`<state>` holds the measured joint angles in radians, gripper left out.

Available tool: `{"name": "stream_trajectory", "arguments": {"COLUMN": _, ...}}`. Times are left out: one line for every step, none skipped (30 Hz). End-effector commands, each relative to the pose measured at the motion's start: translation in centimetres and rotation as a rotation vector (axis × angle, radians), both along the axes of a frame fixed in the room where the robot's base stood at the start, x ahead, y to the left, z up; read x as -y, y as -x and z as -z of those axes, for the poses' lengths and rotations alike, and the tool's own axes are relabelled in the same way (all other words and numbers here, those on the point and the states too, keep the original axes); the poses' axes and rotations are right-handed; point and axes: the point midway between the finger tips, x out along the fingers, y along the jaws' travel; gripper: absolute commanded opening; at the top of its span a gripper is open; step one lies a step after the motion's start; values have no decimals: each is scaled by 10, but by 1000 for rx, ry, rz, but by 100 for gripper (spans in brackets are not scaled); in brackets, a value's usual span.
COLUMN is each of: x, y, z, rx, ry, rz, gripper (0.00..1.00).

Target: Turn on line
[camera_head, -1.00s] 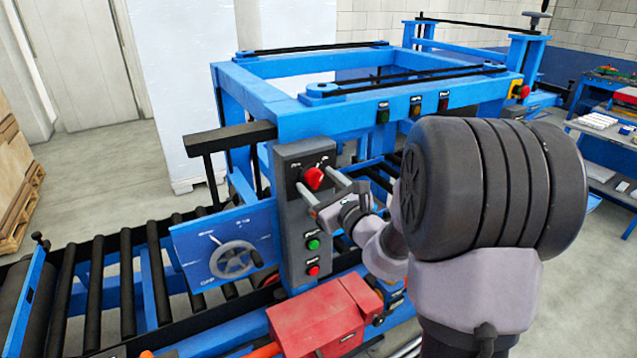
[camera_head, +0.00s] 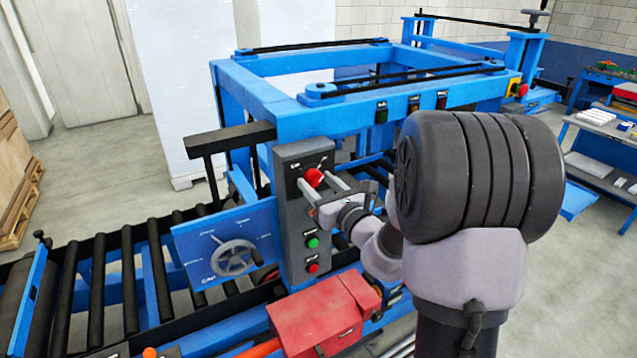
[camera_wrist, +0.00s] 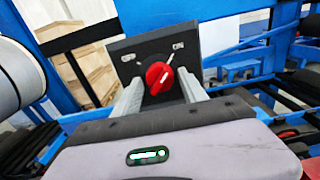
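A red rotary knob (camera_head: 314,177) sits near the top of a dark grey control panel (camera_head: 291,235) on the blue line machine. In the wrist view the knob (camera_wrist: 158,78) has its white mark tilted towards the upper right label; the small lettering is hard to read. My gripper (camera_head: 320,184) is open in front of the panel. In the wrist view its two fingers (camera_wrist: 159,96) stand apart, one on each side of the knob, with gaps showing. I cannot tell how deep the tips reach. A green button (camera_head: 313,243) and a red button (camera_head: 313,268) are below the knob.
A blue plate with a handwheel (camera_head: 233,258) is left of the panel, above black conveyor rollers (camera_head: 95,290). A red box (camera_head: 322,315) juts out below the panel. The blue frame (camera_head: 300,95) rises behind. A bench (camera_head: 600,150) stands at the right.

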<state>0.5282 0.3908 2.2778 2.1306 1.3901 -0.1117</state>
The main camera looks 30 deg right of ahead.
Motion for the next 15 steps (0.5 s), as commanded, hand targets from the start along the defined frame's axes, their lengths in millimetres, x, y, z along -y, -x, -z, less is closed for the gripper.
{"name": "stream_trajectory", "arguments": {"x": 0, "y": 0, "z": 0, "rx": 0, "ry": 0, "rz": 0, "gripper": 60}}
{"name": "stream_trajectory", "arguments": {"x": 0, "y": 0, "z": 0, "rx": 0, "ry": 1, "rz": 0, "gripper": 60}}
{"name": "stream_trajectory", "arguments": {"x": 0, "y": 0, "z": 0, "rx": 0, "ry": 1, "rz": 0, "gripper": 60}}
{"name": "stream_trajectory", "arguments": {"x": 0, "y": 0, "z": 0, "rx": 0, "ry": 1, "rz": 0, "gripper": 60}}
{"name": "stream_trajectory", "arguments": {"x": 0, "y": 0, "z": 0, "rx": 0, "ry": 1, "rz": 0, "gripper": 60}}
{"name": "stream_trajectory", "arguments": {"x": 0, "y": 0, "z": 0, "rx": 0, "ry": 1, "rz": 0, "gripper": 60}}
{"name": "stream_trajectory", "arguments": {"x": 0, "y": 0, "z": 0, "rx": 0, "ry": 1, "rz": 0, "gripper": 60}}
{"name": "stream_trajectory", "arguments": {"x": 0, "y": 0, "z": 0, "rx": 0, "ry": 1, "rz": 0, "gripper": 60}}
{"name": "stream_trajectory", "arguments": {"x": 0, "y": 0, "z": 0, "rx": 0, "ry": 2, "rz": 0, "gripper": 60}}
{"name": "stream_trajectory", "arguments": {"x": 0, "y": 1, "z": 0, "rx": 0, "ry": 2, "rz": 0, "gripper": 60}}
{"name": "stream_trajectory", "arguments": {"x": 0, "y": 2, "z": 0, "rx": 0, "ry": 1, "rz": 1, "gripper": 60}}
{"name": "stream_trajectory", "arguments": {"x": 1, "y": 6, "z": 0, "rx": 0, "ry": 1, "rz": 2, "gripper": 60}}
{"name": "stream_trajectory", "arguments": {"x": 2, "y": 10, "z": 0, "rx": -1, "ry": 2, "rz": 2, "gripper": 60}}
{"name": "stream_trajectory", "arguments": {"x": 1, "y": 15, "z": 1, "rx": -2, "ry": 2, "rz": 2, "gripper": 60}}
{"name": "stream_trajectory", "arguments": {"x": 2, "y": 23, "z": 0, "rx": 0, "ry": 2, "rz": 3, "gripper": 60}}
